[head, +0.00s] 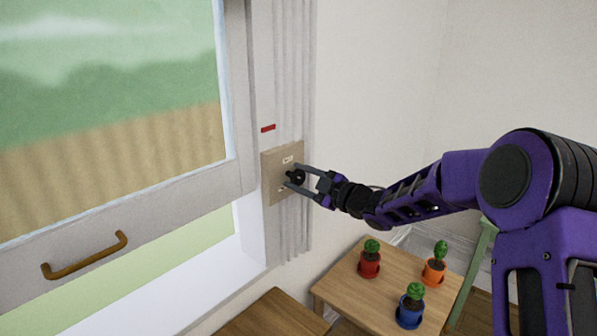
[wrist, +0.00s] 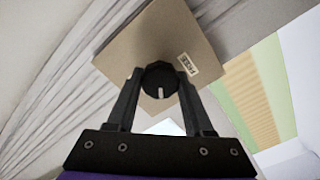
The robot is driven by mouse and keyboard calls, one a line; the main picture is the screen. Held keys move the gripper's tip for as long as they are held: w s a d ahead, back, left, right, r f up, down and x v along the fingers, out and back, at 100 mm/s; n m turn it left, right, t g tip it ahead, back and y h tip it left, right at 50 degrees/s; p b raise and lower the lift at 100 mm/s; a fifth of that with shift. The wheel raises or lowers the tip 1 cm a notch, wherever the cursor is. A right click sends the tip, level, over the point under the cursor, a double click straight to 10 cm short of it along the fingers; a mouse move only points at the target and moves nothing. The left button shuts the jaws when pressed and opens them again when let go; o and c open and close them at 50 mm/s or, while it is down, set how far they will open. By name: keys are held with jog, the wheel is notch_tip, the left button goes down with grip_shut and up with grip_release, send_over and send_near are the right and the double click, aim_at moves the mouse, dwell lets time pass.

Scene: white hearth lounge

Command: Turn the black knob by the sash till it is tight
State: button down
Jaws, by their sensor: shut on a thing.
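The black knob (head: 299,177) sits on a beige plate (head: 274,189) fixed to the window frame, right of the sash (head: 240,172). In the wrist view the knob (wrist: 160,78) shows a pale pointer mark toward the bottom of the picture. My gripper (head: 297,178) has a finger on each side of the knob and is shut on it; the fingers also show in the wrist view (wrist: 160,88).
A brass-coloured handle (head: 84,256) is on the sash's lower rail. A red mark (head: 268,128) is on the frame above the plate. Below my arm a wooden table (head: 345,291) bears red (head: 369,264), orange (head: 433,271) and blue (head: 409,312) potted cacti. A green chair or stand (head: 471,274) is at right.

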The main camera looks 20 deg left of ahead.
jog(key=m+p, duration=0.1)
jog(key=m, duration=0.4)
jog(key=shift+w+m, duration=0.1)
jog(key=shift+m, duration=0.2)
jog(key=m, duration=0.5)
jog(key=shift+d+p, duration=0.1)
jog(key=shift+p, duration=0.25)
jog(key=shift+m, duration=0.4)
jog(key=shift+c, duration=1.4)
grip_release()
jog(key=v, duration=1.7)
jog(key=shift+d, duration=0.2)
